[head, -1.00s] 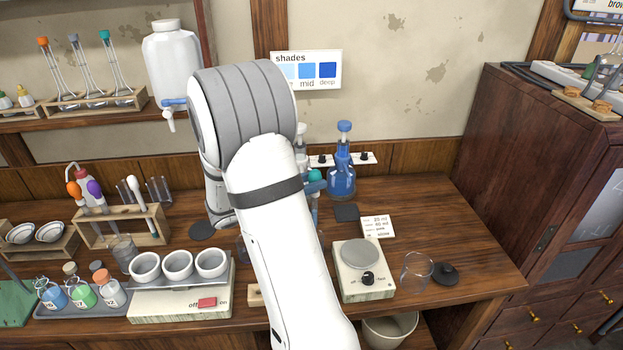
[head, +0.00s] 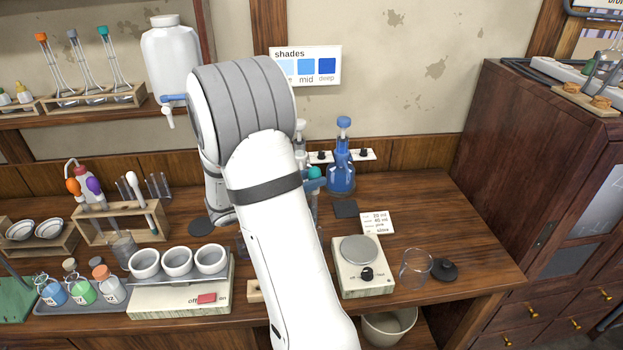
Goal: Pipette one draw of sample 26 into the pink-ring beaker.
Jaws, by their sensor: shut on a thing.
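My gripper (head: 316,184) is mostly hidden behind my arm; a small blue-grey part shows to the right of the forearm. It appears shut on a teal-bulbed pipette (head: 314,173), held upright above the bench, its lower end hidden. Small labelled sample jars with blue (head: 53,291), green (head: 82,290) and white-orange (head: 108,284) looks stand in a grey tray at left; their numbers are too small to read. A clear beaker (head: 415,268) stands at right, with no pink ring visible. A piece of glassware partly shows behind my forearm's left side.
A wooden rack (head: 120,222) holds orange and purple bulbs. Bare bench (head: 450,215) lies at right.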

